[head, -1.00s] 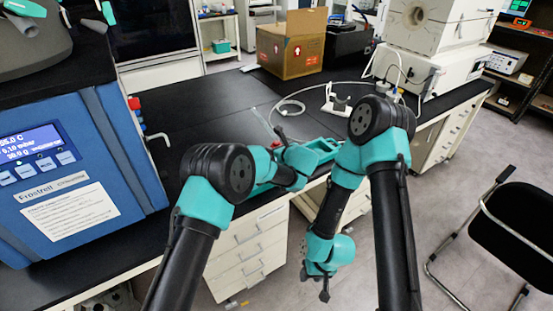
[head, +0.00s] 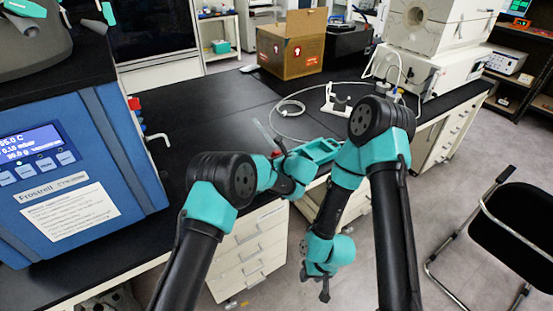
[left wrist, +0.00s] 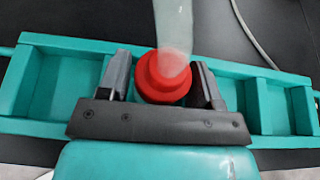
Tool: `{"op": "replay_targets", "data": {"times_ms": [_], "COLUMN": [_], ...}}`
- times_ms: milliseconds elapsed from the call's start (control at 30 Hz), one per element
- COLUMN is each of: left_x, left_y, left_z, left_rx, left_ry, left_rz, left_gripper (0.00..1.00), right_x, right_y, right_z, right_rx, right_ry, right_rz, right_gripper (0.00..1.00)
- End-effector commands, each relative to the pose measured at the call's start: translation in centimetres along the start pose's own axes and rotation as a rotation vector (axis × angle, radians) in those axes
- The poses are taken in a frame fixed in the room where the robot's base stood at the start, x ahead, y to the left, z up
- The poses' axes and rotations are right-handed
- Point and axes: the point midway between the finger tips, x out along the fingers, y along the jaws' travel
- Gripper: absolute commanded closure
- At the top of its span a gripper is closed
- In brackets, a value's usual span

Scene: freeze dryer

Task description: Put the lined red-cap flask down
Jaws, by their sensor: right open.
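The red-cap flask (head: 263,132) shows in the head view as a thin clear glass body leaning up and to the left from its red cap. In the left wrist view the red cap (left wrist: 162,78) sits between the two dark fingers of my left gripper (left wrist: 164,82), which is shut on it. The glass runs up out of that view; any lining cannot be made out. Behind the cap is a teal compartmented tray (left wrist: 270,80), also in the head view (head: 318,148). I cannot tell whether the flask touches it. My right gripper (head: 324,290) hangs open and empty before the bench front.
A blue freeze dryer (head: 90,165) stands at the left. A white stand (head: 336,102) and a looped pale tube (head: 290,108) lie behind the tray. A cardboard box (head: 290,50) stands at the back. The black benchtop (head: 200,110) is clear between dryer and tray.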

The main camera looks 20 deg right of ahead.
Motion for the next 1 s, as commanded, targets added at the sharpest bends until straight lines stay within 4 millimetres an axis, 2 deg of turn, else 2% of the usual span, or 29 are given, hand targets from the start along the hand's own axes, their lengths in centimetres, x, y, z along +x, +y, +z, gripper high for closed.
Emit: {"op": "replay_targets", "data": {"times_ms": [33,133,500,667,1000], "left_x": [0.0,0.0,-0.3,-2.1,-6.9], "left_y": [0.0,0.0,-0.1,-0.1,-0.1], "left_z": [0.0,0.0,0.3,0.4,0.3], "left_rx": [0.0,0.0,0.001,0.0,0.001], "left_ry": [0.0,0.0,0.0,-0.001,0.0], "left_rz": [0.0,0.0,-0.001,-0.001,-0.001], "left_gripper": [0.36,0.27,0.26,0.26,0.26], "right_x": [0.0,0.0,0.0,0.0,0.0], "right_y": [0.0,0.0,0.0,0.0,0.0], "right_z": [0.0,0.0,0.0,0.0,0.0], "right_rx": [0.0,0.0,0.0,0.0,0.0], "right_ry": [0.0,0.0,0.0,0.0,0.0], "right_rz": [0.0,0.0,0.0,0.0,0.0], "right_gripper": [0.57,0.57,0.57,0.57,0.57]}}
